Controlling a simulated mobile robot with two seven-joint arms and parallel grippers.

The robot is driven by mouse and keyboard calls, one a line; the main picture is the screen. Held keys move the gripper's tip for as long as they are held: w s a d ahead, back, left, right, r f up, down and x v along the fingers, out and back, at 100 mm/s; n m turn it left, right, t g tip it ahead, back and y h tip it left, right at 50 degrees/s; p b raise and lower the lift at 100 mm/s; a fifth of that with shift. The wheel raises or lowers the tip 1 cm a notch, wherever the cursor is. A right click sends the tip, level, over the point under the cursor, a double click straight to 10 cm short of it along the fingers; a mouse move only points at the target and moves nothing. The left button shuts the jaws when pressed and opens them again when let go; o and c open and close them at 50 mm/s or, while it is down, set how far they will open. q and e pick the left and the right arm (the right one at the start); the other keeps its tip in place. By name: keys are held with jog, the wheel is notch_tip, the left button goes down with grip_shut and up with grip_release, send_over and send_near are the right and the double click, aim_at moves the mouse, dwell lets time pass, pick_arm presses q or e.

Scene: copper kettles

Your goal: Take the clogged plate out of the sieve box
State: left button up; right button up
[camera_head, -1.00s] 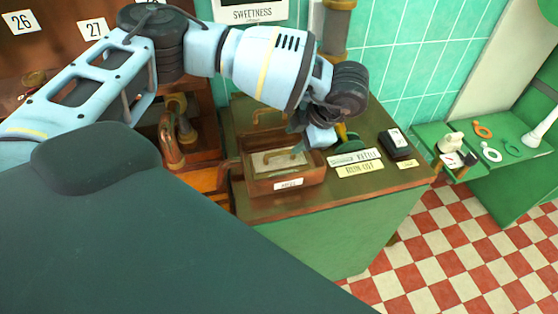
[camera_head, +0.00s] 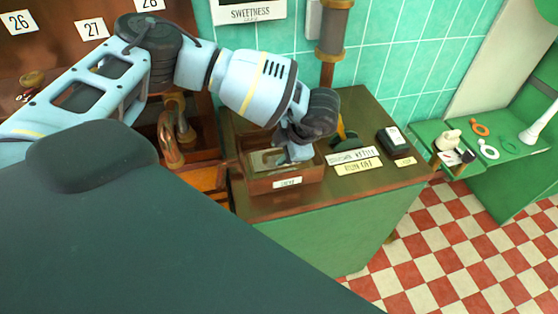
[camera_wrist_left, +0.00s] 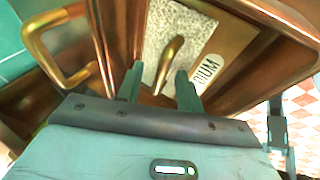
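The sieve box (camera_head: 257,187) is a brown open box with a white label, on the wooden top of a green cabinet. The plate (camera_head: 261,158) lies inside it. In the left wrist view the plate (camera_wrist_left: 187,22) has a pale speckled face, a curved brass handle (camera_wrist_left: 168,62) and a white tag partly reading "DIUM". My left gripper (camera_head: 298,155) is down at the box. In the wrist view the left gripper (camera_wrist_left: 160,71) has its two fingers apart, one on each side of the handle's lower end, with gaps visible. Its contact depth is unclear.
Two label strips (camera_head: 357,161) and a small black device (camera_head: 392,140) lie right of the box. A brass-banded pipe (camera_head: 332,35) stands behind. A larger brass loop (camera_wrist_left: 55,45) is beside the box in the wrist view. A green shelf (camera_head: 500,140) holds small rings at right.

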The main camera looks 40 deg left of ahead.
pick_arm(q)
grip_shut()
jog(key=shift+w+r, duration=0.1)
jog(key=shift+r, duration=0.05)
dwell(1.1)
